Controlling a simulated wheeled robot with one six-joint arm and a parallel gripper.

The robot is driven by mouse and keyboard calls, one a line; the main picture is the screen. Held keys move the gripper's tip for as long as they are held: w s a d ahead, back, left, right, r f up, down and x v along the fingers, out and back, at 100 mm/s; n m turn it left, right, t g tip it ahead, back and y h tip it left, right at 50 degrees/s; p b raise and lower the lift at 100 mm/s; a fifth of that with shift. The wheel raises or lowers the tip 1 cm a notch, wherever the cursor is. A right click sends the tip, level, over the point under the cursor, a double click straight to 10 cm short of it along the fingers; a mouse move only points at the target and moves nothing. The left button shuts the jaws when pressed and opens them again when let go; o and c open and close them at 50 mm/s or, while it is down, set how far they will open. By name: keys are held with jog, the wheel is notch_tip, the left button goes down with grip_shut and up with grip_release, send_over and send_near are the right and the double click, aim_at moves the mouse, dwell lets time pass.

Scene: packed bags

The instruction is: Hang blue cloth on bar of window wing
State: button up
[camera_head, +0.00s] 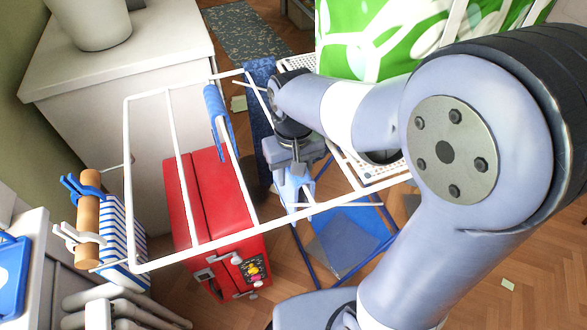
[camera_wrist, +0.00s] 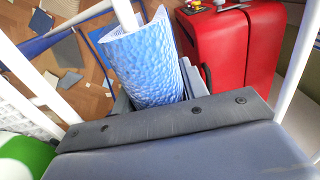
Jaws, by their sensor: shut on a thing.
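My gripper (camera_head: 297,172) is shut on a light blue cloth (camera_head: 293,191) at the inner side of the white drying rack. In the wrist view the textured cloth (camera_wrist: 143,65) is curved over, with its lower end between the jaws (camera_wrist: 165,96). A white bar (camera_wrist: 125,14) runs into its upper end; I cannot tell whether the cloth rests on it. The rack's white wing (camera_head: 127,180) spreads out to the left of my gripper. Another blue cloth (camera_head: 217,115) hangs on a bar of this wing. My arm hides part of the rack.
A red suitcase (camera_head: 212,205) stands under the wing; it also shows in the wrist view (camera_wrist: 232,50). A striped cloth (camera_head: 122,240) and a brown roll (camera_head: 88,215) with pegs are at the wing's left end.

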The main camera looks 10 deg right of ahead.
jog(key=o, duration=1.1)
jog(key=shift+c, duration=0.2)
notch_tip(320, 180, up, 11)
jog(key=shift+f+p, duration=0.1)
jog(key=shift+p, duration=0.65)
